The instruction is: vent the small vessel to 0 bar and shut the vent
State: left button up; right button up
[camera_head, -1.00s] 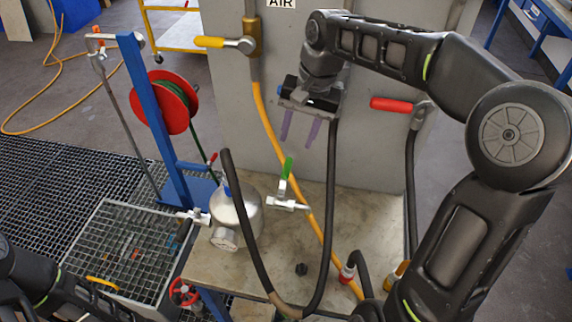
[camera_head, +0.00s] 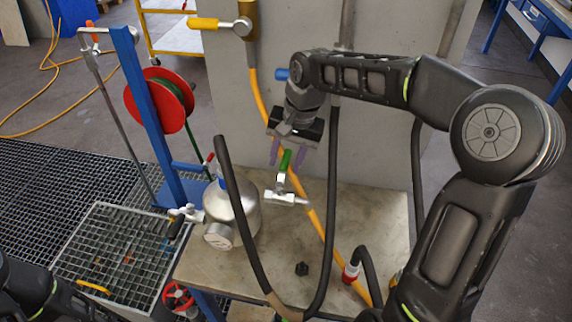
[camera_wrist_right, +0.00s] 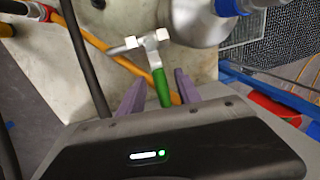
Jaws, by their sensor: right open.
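The small vessel (camera_head: 230,212) is a silver, rounded tank on the bench, with a round gauge (camera_head: 218,236) on its near side; its reading is too small to read. A valve with a green lever (camera_head: 285,161) is to the right of the vessel. My right gripper (camera_head: 288,158) is open just above this valve. In the right wrist view the green lever (camera_wrist_right: 161,88) lies between the spread purple fingers (camera_wrist_right: 158,93), apparently touching neither. A second fitting (camera_head: 187,213) with a dark piece is on the vessel's left. My left arm shows at lower left, its gripper out of view.
A black hose (camera_head: 243,225) loops in front of the vessel, and a yellow hose (camera_head: 312,218) runs behind the green-levered valve. A grey panel (camera_head: 380,150) stands behind. A blue post (camera_head: 145,115) with a red reel (camera_head: 160,100) is at left. The bench front (camera_head: 235,270) has bare room.

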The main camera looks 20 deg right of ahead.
grip_shut()
dwell(0.5)
dwell(1.0)
